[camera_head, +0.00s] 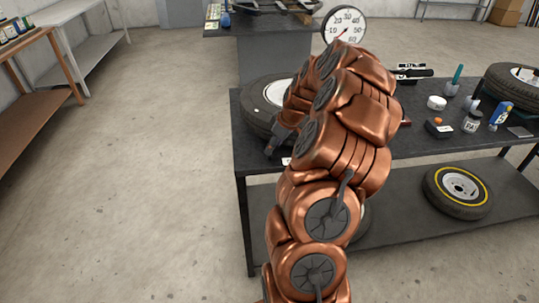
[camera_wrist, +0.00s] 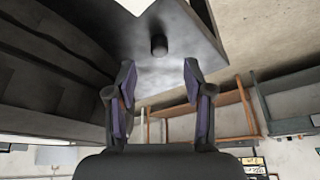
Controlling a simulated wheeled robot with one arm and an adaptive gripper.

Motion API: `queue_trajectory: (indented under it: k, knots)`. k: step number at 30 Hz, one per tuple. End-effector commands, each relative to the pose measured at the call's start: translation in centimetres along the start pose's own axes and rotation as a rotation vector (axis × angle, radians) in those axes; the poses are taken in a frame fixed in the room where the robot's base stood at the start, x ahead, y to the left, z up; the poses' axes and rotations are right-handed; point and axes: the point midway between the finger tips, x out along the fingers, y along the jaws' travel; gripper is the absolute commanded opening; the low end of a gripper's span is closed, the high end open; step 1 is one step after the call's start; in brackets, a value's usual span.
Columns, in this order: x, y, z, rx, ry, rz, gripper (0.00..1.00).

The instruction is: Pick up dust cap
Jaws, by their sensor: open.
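The dust cap looks to be the small dark cylinder (camera_wrist: 158,45) on the dark tabletop, near the table's edge, in the wrist view. My gripper (camera_wrist: 160,67) is open and empty. Its two fingers point toward the cylinder, which lies between their lines and a little beyond the tips. In the head view my copper arm reaches over the bench, and I cannot make out the cap there. Part of my gripper shows as a dark shape beside the tyre.
A tyre with a white rim (camera_head: 277,92) lies on the dark bench (camera_head: 400,150), partly hidden by my arm. Its dark side looms at the left in the wrist view (camera_wrist: 50,60). Small bottles and jars (camera_head: 472,121) stand at the right. Another tyre (camera_head: 457,192) lies on the lower shelf.

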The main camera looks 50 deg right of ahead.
Motion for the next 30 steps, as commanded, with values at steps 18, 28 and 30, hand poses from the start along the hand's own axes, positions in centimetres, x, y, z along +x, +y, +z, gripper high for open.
queue_trajectory:
  k: [18,28,30]
  knots:
    - [4.3,0.0,0.5,0.001,-0.001,-0.001,0.52]
    - [4.3,0.0,0.5,0.001,-0.001,-0.002,0.23]
    - [4.3,0.0,0.5,0.001,-0.001,-0.002,0.16]
